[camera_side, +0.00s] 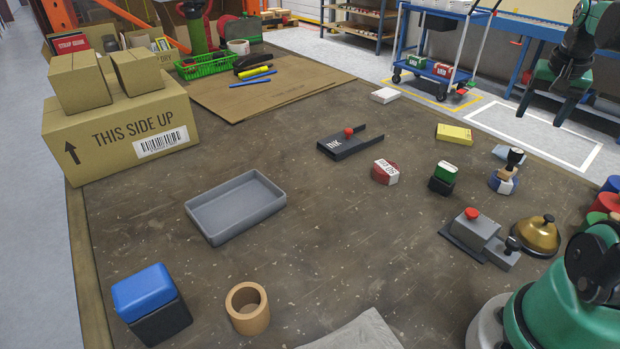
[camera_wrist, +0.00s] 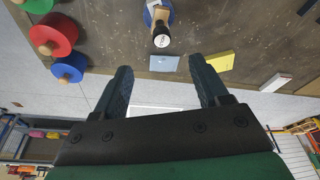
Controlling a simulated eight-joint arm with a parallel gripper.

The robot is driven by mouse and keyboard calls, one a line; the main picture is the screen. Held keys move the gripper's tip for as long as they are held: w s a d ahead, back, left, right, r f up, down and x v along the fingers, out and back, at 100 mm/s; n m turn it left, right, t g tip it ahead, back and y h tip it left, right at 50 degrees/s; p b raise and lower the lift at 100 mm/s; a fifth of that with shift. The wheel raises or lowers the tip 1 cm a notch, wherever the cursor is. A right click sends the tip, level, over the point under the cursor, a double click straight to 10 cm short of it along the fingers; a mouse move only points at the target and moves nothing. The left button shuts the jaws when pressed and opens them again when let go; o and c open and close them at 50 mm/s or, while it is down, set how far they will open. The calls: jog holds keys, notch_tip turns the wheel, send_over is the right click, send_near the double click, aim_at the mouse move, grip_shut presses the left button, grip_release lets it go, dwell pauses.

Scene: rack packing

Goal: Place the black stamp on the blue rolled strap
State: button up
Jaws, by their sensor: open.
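The blue rolled strap (camera_side: 496,185) lies on the table right of centre, with a pale label on its side. A stamp with a wooden body and black knob (camera_side: 515,156) stands on top of it, apparently upright. In the wrist view the stamp's black knob (camera_wrist: 161,40) and the blue strap (camera_wrist: 149,14) show at the top centre, beyond my fingertips. My gripper (camera_side: 550,98) is up at the far right, apart from both. Its two fingers are spread with nothing between them, as the wrist view also shows (camera_wrist: 161,72).
Near the strap are a green-and-black block (camera_side: 443,178), a red roll (camera_side: 380,172), a yellow block (camera_side: 454,134), a grey box with red knob (camera_side: 472,228) and a brass bell (camera_side: 537,238). A grey tray (camera_side: 236,206) is left. Open table lies between.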

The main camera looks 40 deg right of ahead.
jog(key=w+a+f+n+t+y, duration=0.1)
jog(key=a+n, duration=0.3)
jog(key=a, duration=0.5)
jog(key=w+a+f+n+t+y, duration=0.1)
jog(key=w+a+n+t, duration=0.2)
jog(key=a, duration=0.7)
jog(key=w+a+f+n+t, duration=0.1)
jog(key=w+a+n, duration=0.3)
jog(key=a, duration=0.6)
jog(key=shift+w+n+t+y, duration=0.15)
jog(key=shift+n+t+y, duration=0.3)
jog(key=shift+n, duration=0.75)
